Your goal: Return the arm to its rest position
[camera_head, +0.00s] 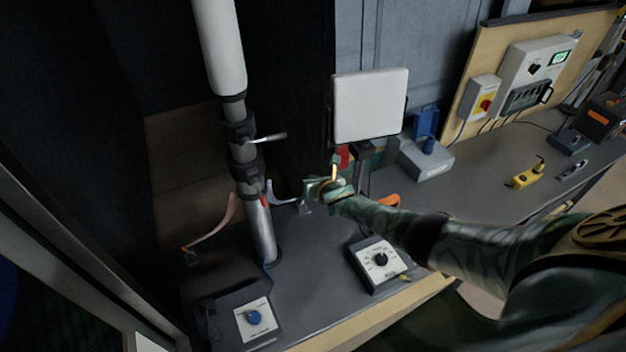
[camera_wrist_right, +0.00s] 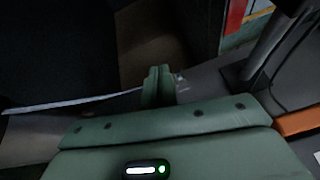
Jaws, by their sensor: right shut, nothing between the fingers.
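My right arm comes in from the right in the head view and reaches over the dark bench. My right gripper (camera_head: 318,187) is at its end, above the bench between the grey pole and the white panel's stand. In the right wrist view its green fingers (camera_wrist_right: 158,86) are together with nothing between them. My left gripper is not in view.
A grey pole (camera_head: 261,229) with clamps and a side lever (camera_head: 270,138) stands left of my gripper. A white square panel (camera_head: 370,105) stands behind it. A dial box (camera_head: 379,262) sits below my forearm. A blue-knob box (camera_head: 250,319) is at the front left.

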